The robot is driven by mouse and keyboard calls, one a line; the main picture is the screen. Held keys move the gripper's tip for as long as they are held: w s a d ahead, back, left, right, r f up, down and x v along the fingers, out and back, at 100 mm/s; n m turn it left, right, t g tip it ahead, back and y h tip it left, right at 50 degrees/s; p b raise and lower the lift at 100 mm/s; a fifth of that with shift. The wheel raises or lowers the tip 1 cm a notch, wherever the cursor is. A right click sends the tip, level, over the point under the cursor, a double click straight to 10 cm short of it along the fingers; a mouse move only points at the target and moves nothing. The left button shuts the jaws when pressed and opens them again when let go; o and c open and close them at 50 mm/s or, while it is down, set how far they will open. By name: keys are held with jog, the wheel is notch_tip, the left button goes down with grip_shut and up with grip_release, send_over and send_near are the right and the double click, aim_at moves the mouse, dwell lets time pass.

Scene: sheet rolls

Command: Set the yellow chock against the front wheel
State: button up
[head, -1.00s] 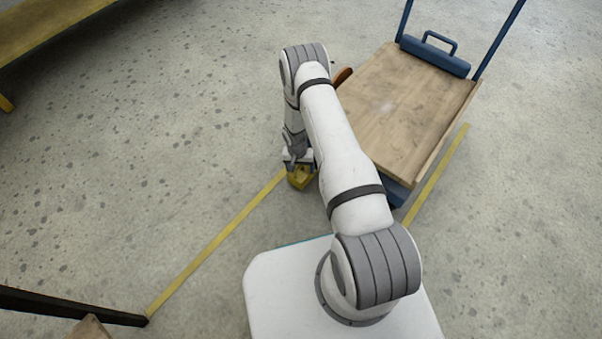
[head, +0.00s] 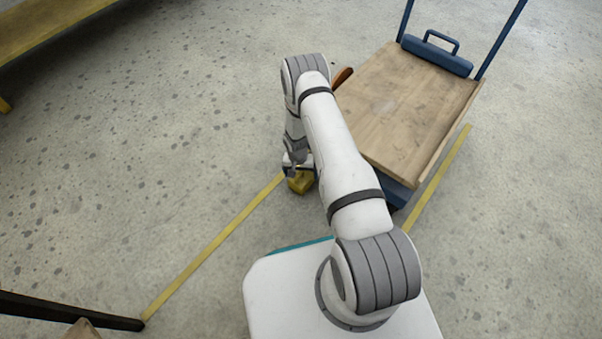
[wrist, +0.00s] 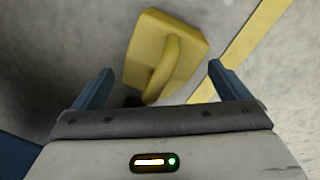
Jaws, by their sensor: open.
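The yellow chock (wrist: 178,42) lies on the concrete floor, its looped handle facing up in the wrist view. In the head view the chock (head: 301,183) is partly hidden by my gripper (head: 290,168). In the wrist view my gripper (wrist: 160,90) is open, its two blue fingers apart with the chock beyond and between them, not held. The cart (head: 408,105) has a wooden deck and a blue frame. The front wheel is hidden under the deck and behind my arm, so the chock's contact with it cannot be told.
Yellow floor lines (head: 222,240) run on both sides of the cart. An orange-brown item (head: 342,77) shows at the deck's left edge behind my arm. A dark beam (head: 70,309) lies at lower left.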

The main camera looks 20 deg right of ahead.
jog(key=shift+r, duration=0.15)
notch_tip(320, 180, up, 42)
jog(key=s+r+n+p, duration=0.1)
jog(key=s+n+p, duration=0.15)
jog(key=p, duration=0.25)
jog(key=s+a+r+n+t, duration=0.1)
jog(key=s+r, duration=0.7)
jog(key=s, duration=0.3)
jog(key=s+a+r+n, duration=0.1)
jog(key=s+r, duration=0.8)
jog(key=s, duration=0.3)
jog(key=shift+a+r+t+y, duration=0.15)
jog(key=shift+t+y, duration=0.25)
